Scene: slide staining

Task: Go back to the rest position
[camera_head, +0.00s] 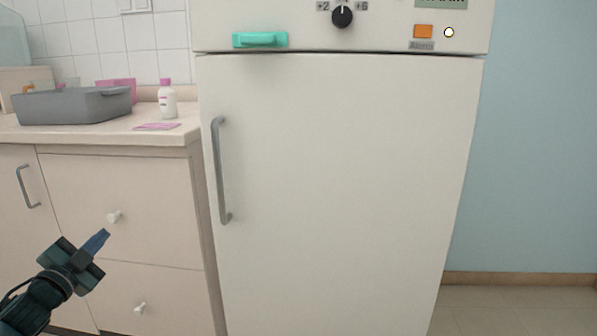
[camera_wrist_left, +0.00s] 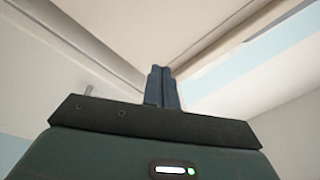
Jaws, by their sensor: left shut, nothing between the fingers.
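My left gripper (camera_head: 98,242) is at the lower left of the head view, in front of the cabinet drawers. Its blue fingers are together with nothing between them. It points up and to the right. In the left wrist view the two fingers (camera_wrist_left: 162,86) stand side by side, closed, with pale blurred surfaces beyond them. My right gripper shows in neither view.
A tall white appliance (camera_head: 335,190) with a closed door and grey handle (camera_head: 220,170) fills the middle. A counter (camera_head: 95,135) at left bears a grey basin (camera_head: 75,106) and a white bottle with a pink cap (camera_head: 167,102). Floor (camera_head: 515,310) shows clear at right.

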